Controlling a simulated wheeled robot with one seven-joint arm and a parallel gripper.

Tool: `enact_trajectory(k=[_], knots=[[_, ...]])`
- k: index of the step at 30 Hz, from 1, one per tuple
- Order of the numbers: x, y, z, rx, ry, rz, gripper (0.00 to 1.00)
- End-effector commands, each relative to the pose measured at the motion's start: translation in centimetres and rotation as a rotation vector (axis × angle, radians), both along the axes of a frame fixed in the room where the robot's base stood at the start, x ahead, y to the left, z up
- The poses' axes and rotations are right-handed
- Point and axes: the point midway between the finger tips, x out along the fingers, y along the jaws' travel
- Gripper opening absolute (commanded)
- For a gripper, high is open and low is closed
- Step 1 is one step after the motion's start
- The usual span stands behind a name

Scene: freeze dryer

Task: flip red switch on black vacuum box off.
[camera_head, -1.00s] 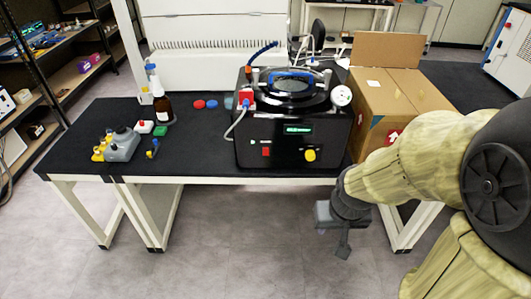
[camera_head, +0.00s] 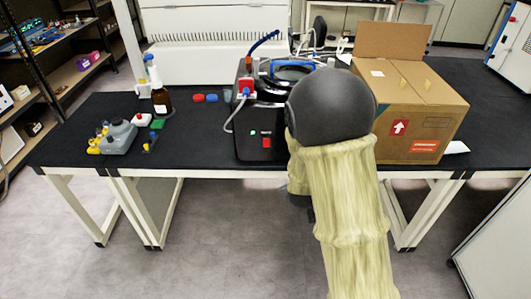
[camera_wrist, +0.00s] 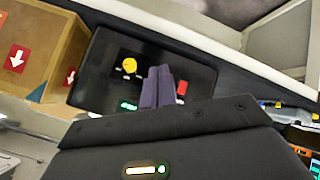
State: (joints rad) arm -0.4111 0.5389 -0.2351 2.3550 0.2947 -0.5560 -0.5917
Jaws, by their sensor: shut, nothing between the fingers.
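The black vacuum box (camera_head: 246,148) stands at the table's front edge in the head view, its right part hidden behind my arm. Its red switch (camera_head: 266,142) shows low on the front face, just left of my arm. In the wrist view the box's front panel (camera_wrist: 112,75) is seen turned, with the red switch (camera_wrist: 182,87) close to the right of my fingertips. My gripper (camera_wrist: 160,72) is shut and empty, with its fingers pointing at the panel. I cannot tell whether they touch it. My gripper is mostly hidden by my arm in the head view.
A cardboard box (camera_head: 408,115) stands right of the vacuum box.

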Motion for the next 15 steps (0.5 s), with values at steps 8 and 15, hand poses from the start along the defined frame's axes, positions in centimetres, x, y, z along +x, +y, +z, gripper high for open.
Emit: enact_trajectory(k=[8,15], knots=[[4.4,2.7,-3.9,-0.304,-0.236,0.148,0.0],[6.4,5.9,-5.6,-0.613,-0.468,0.273,0.0]])
